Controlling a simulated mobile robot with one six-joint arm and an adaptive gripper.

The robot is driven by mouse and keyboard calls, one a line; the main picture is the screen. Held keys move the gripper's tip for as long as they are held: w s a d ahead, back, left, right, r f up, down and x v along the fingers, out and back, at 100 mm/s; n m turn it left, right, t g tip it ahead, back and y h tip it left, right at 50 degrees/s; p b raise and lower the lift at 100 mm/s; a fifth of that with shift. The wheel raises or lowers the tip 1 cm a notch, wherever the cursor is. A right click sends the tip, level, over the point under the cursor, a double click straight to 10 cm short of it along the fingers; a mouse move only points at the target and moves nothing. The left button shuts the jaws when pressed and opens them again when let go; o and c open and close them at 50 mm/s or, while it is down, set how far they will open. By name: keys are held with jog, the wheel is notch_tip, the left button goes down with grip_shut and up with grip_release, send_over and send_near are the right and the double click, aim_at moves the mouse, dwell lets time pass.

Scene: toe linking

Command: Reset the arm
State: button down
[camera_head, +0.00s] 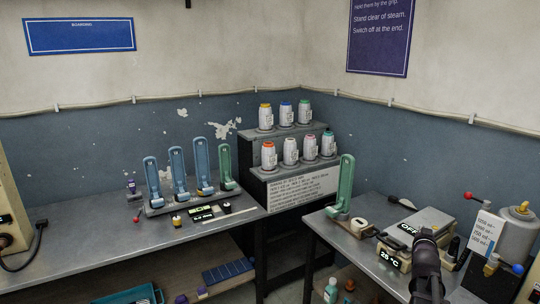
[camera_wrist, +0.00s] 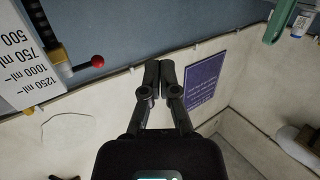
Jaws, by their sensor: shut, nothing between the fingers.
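My gripper (camera_wrist: 159,75) is in the wrist view with its two dark fingers together, shut and empty. It points toward the pale wall, with nothing touching the fingertips. In the head view a dark part of my arm (camera_head: 427,268) rises at the lower right, in front of the right bench. From there I cannot make out the fingers clearly.
Close to that arm part in the head view are a box marked OFF (camera_head: 420,222), a red-knobbed lever (camera_head: 468,196) and a grey steam tank (camera_head: 517,235). A green foot form (camera_head: 345,188) stands on the right bench (camera_head: 330,232). Thread cones (camera_head: 269,156) fill a stepped rack.

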jog(key=s+a+f+n+g+y+p, duration=0.1)
jog(key=a+f+n+g+y, duration=0.3)
jog(key=a, duration=0.7)
jog(key=s+a+f+m+g+y+p, duration=0.1)
jog(key=a+f+g+y, duration=0.1)
jog(key=a+f, duration=0.65)
jog(key=s+a+n+g+y+p, duration=0.1)
jog(key=s+a+g, duration=0.3)
jog(key=s+a, duration=0.3)
jog(key=s+a+n+g+y+p, duration=0.1)
jog(key=s+a+g, duration=0.3)
jog(key=a, duration=1)
jog(key=s+n+y, duration=0.1)
jog(key=s, duration=0.2)
jog(key=shift+s+a+n, duration=0.2)
jog(key=shift+s+n, duration=0.1)
jog(key=shift+s, duration=0.05)
jog(key=shift+d, duration=0.15)
